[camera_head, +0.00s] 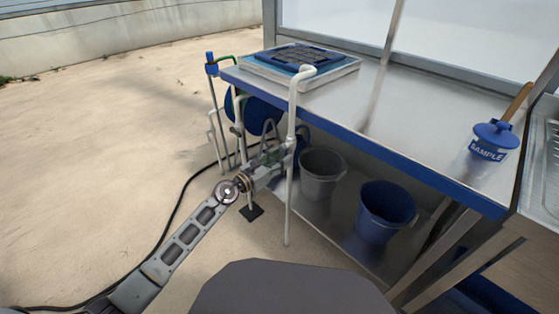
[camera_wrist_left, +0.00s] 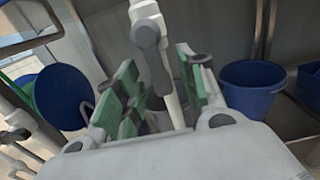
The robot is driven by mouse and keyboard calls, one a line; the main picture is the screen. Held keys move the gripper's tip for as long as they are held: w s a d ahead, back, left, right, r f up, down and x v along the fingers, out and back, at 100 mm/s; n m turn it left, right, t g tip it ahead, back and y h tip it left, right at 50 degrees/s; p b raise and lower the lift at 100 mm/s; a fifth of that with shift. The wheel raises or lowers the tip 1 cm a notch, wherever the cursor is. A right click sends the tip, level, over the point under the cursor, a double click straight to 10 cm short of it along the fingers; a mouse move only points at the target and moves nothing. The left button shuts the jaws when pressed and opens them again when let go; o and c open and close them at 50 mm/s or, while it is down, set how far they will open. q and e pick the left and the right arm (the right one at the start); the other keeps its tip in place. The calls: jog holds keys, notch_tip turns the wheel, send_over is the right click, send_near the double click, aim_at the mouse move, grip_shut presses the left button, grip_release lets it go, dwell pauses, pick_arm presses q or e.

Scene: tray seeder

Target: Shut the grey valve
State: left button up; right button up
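The grey valve (camera_wrist_left: 147,36) shows in the left wrist view as a grey lever handle on an upright white pipe (camera_wrist_left: 150,8). The lever hangs down along the pipe. My left gripper (camera_wrist_left: 162,88) is open, with its green-padded fingers on either side of the pipe and lever; I cannot tell whether a pad touches. In the head view my left gripper (camera_head: 277,150) reaches the same white pipe (camera_head: 292,104) at the bench's left end. The valve is hard to make out there, partly hidden by the gripper. My right gripper is not in view.
A metal bench (camera_head: 345,104) with a blue edge holds a seed tray (camera_head: 293,56) and a blue SAMPLE container (camera_head: 492,141). A grey bucket (camera_head: 322,172) and a blue bucket (camera_head: 386,210) stand below. A blue reel (camera_head: 250,112) and more pipes are behind the gripper. The left floor is mostly clear.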

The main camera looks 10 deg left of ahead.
pick_arm(q)
jog(key=shift+c, duration=0.5)
grip_shut()
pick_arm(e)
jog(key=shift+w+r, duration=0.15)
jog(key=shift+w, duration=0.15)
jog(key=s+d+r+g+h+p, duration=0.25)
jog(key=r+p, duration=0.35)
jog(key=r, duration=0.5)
pick_arm(q)
jog(key=s+d+r+n+p, duration=0.1)
jog(key=r+n+p, duration=0.1)
jog(key=n+p, duration=0.3)
jog(key=s+d+r+n+p, duration=0.1)
jog(key=n+p, duration=0.5)
jog(key=n, duration=0.7)
jog(key=shift+s+d+r, duration=0.25)
jog(key=shift+d+r, duration=0.45)
jog(key=shift+d, duration=0.05)
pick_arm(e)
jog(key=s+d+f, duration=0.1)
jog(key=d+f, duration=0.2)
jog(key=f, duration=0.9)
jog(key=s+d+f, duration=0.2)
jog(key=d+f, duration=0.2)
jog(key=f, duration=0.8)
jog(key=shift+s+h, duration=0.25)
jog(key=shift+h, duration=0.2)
